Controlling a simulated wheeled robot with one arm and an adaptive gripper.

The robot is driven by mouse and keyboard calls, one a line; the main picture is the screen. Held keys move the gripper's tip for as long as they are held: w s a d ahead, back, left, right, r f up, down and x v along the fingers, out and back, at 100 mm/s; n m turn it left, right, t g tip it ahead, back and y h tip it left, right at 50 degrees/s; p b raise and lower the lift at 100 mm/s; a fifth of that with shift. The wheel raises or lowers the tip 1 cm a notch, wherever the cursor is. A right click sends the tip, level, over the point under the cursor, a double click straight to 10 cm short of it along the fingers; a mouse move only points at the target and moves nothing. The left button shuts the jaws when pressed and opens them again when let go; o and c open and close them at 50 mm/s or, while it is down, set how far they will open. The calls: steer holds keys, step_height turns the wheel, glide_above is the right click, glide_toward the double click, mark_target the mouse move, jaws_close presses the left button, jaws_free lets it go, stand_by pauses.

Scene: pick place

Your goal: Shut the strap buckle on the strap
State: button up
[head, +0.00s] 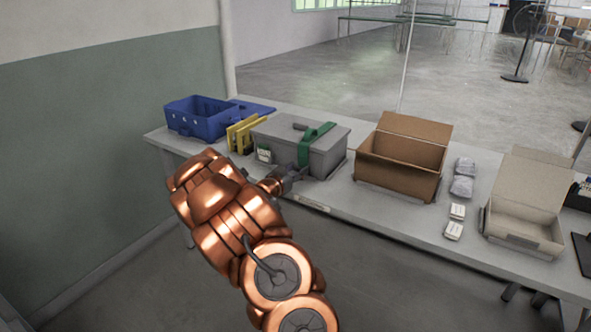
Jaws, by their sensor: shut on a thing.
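A green strap (305,151) runs over the lid and down the front of a grey case (331,155) on the table. The buckle cannot be made out; it is too small or hidden by my gripper. My gripper (294,171) is at the lower front of the case, by the strap's lower end. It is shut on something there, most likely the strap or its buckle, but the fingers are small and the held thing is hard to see.
A blue crate (200,118) and yellow pieces (243,133) stand left of the case. An open brown carton (398,170), grey packets (462,180), small white boxes (455,221) and a pale open carton (524,217) stand right on the table (345,199).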

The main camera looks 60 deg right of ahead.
steer(key=shift+d+r+y+p, duration=0.1)
steer(key=shift+r+y+p, duration=0.25)
steer(key=shift+p, duration=0.45)
steer(key=shift+d+r+y+p, duration=0.1)
steer(key=shift+y+p, duration=0.35)
steer(key=shift+p, duration=0.9)
steer(key=shift+y, duration=0.3)
steer(key=shift+f, duration=0.2)
steer(key=o, duration=1.1)
steer(key=v, duration=1.2)
steer(key=shift+w, duration=0.1)
